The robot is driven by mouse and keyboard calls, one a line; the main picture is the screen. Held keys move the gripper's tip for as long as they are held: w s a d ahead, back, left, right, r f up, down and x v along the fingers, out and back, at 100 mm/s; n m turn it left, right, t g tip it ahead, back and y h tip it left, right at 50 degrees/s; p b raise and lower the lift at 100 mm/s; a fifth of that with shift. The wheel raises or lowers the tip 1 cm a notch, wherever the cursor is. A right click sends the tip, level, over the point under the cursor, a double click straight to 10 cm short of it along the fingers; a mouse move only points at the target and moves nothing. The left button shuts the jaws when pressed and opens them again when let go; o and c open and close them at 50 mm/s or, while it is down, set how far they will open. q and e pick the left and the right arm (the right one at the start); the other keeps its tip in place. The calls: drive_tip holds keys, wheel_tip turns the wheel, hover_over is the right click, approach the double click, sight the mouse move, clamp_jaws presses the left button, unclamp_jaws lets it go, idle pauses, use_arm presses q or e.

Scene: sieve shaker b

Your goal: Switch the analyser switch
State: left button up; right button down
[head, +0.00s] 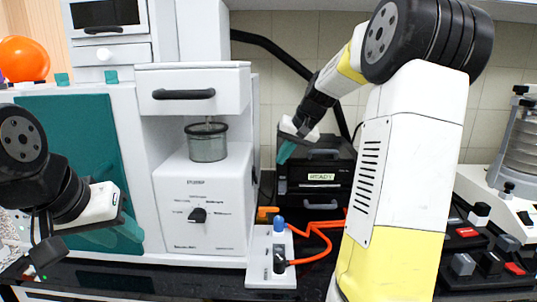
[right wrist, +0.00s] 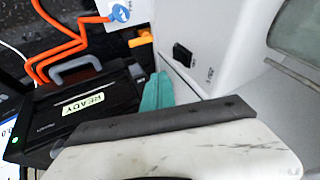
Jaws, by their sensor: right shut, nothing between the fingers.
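A black rocker switch (right wrist: 182,54) sits on the side wall of a white machine (right wrist: 225,60) in the right wrist view, with small marks beside it. I cannot tell for certain that it is the analyser switch. The white machine (head: 172,225) also shows in the head view, with a black knob (head: 197,215) on its front; that side wall is hidden there. My right gripper (head: 285,152) is shut and empty, right of the machine and in front of a black box. Its teal fingertips (right wrist: 158,92) appear close to the switch; contact is not visible. My left gripper (head: 128,230) is before a teal panel; its opening is unclear.
The black box (head: 318,193) has a READY label and a grey handle. A white plate (head: 260,268) with blue and black plugs and orange cables (head: 318,240) lies by the machine. Black switch boxes (head: 490,280) are at right.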

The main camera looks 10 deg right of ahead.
sight(255, 176)
drive_tip(key=w+a+f, duration=0.3)
drive_tip(key=a+f, duration=0.2)
drive_tip(key=f, duration=0.1)
drive_tip(key=shift+w+a+f, duration=0.2)
drive_tip(key=shift+w+f, duration=0.05)
drive_tip(key=shift+w, duration=0.05)
drive_tip(key=shift+a+f, duration=0.15)
drive_tip(key=shift+f, duration=0.05)
drive_tip(key=shift+r, duration=0.1)
